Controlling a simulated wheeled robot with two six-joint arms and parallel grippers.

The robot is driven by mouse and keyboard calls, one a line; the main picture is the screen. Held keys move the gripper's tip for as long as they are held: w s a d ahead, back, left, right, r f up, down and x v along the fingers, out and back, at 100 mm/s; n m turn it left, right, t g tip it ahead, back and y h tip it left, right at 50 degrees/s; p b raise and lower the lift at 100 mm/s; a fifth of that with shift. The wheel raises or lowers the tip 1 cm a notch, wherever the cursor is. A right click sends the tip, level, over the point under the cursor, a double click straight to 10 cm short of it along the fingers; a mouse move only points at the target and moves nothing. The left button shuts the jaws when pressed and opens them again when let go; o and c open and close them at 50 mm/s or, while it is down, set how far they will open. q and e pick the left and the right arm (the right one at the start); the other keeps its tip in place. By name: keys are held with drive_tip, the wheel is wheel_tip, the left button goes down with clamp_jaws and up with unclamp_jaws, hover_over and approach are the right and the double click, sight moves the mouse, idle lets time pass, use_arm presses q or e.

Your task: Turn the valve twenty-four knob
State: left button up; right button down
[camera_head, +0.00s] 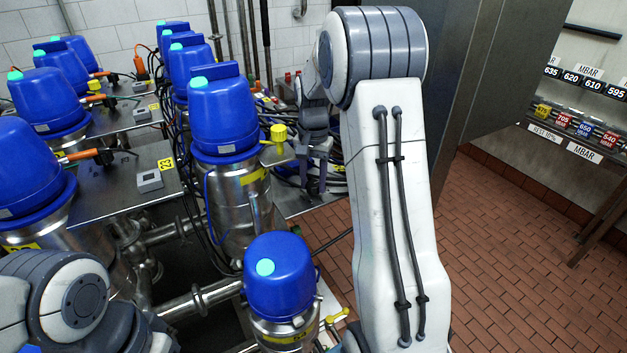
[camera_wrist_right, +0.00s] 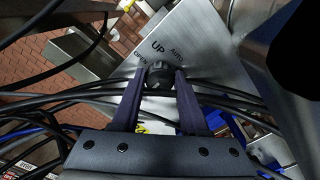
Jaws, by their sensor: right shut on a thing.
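A dark round knob (camera_wrist_right: 158,72) sits on a grey metal panel (camera_wrist_right: 190,35) marked OPEN, UP and AUTO in the right wrist view. My right gripper (camera_wrist_right: 159,84) is shut on this knob, one finger on each side. A yellow tag (camera_wrist_right: 140,128) on the panel is mostly hidden behind the gripper, so I cannot read the valve number. In the head view my right gripper (camera_head: 313,180) is beyond the nearer blue-topped valves, and the knob cannot be made out there. My left arm shows at the lower left, but its gripper is out of view.
Several blue-capped steel valves, including a near one (camera_head: 279,278) and a taller one (camera_head: 222,115), stand left of my right arm. Dark cables (camera_wrist_right: 65,95) run close around the gripper. The tiled floor (camera_head: 520,240) at right is clear.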

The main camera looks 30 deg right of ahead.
sight(314, 184)
drive_tip(key=shift+n, duration=0.3)
drive_tip(key=n+p, duration=0.1)
drive_tip(key=n, duration=0.3)
drive_tip(key=shift+n, duration=0.3)
drive_tip(key=n, duration=0.4)
idle(0.4)
drive_tip(key=shift+c, duration=2.1)
unclamp_jaws()
wheel_tip(314, 184, up, 11)
drive_tip(key=b, duration=0.1)
drive_tip(key=shift+f+b, duration=0.2)
drive_tip(key=shift+b, duration=0.15)
